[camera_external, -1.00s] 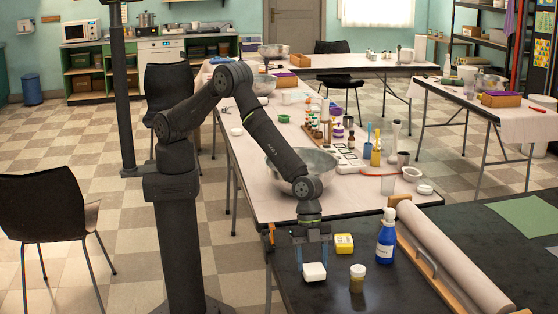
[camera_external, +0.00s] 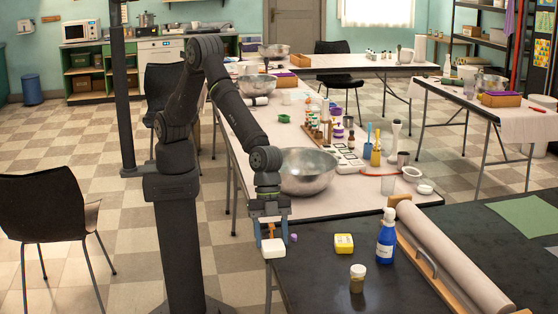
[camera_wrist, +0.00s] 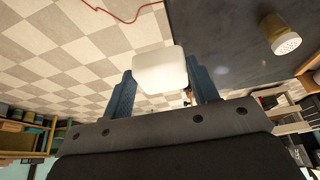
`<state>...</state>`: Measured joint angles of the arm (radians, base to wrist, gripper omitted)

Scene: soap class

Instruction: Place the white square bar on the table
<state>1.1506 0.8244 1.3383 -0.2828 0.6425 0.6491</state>
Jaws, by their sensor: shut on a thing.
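The white square bar (camera_external: 273,248) is held in my gripper (camera_external: 271,232) at the left edge of the black table (camera_external: 325,285) in the external view. In the wrist view the white bar (camera_wrist: 160,70) sits between the blue fingers of my gripper (camera_wrist: 162,88), which is shut on it. There the bar shows against the checkered floor, with the dark tabletop (camera_wrist: 225,35) to its right. The bar's height relative to the tabletop is hard to tell.
A large paper roll (camera_external: 455,262) lies on the right. A metal bowl (camera_external: 307,172) is behind my gripper. The front left of the black table is clear.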

